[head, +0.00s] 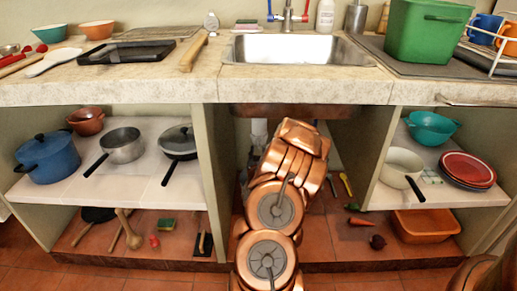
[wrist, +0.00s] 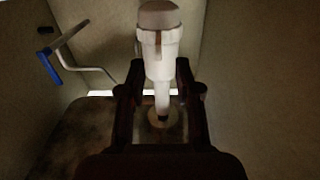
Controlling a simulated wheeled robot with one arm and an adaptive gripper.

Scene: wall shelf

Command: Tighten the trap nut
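The white drain pipe (wrist: 160,65) hangs in the middle of the wrist view. It has a wider white collar (wrist: 158,38), which looks like the trap nut, and a grey-brown rounded part above it. My gripper (wrist: 160,72) is open, with one dark finger on each side of the pipe, just below the collar. A narrow gap seems to show on both sides, but contact is hard to judge in the dim light. In the head view a bit of white pipe (head: 259,131) shows under the sink; my arm hides my gripper and the nut there.
A blue-handled lever (wrist: 55,66) on a grey pipe stands left in the wrist view. Cabinet walls (head: 209,150) close in both sides of my arm. Side shelves hold a blue pot (head: 47,158) and red plates (head: 466,168). Small items, including a yellow-handled tool (head: 346,184), lie on the cabinet floor.

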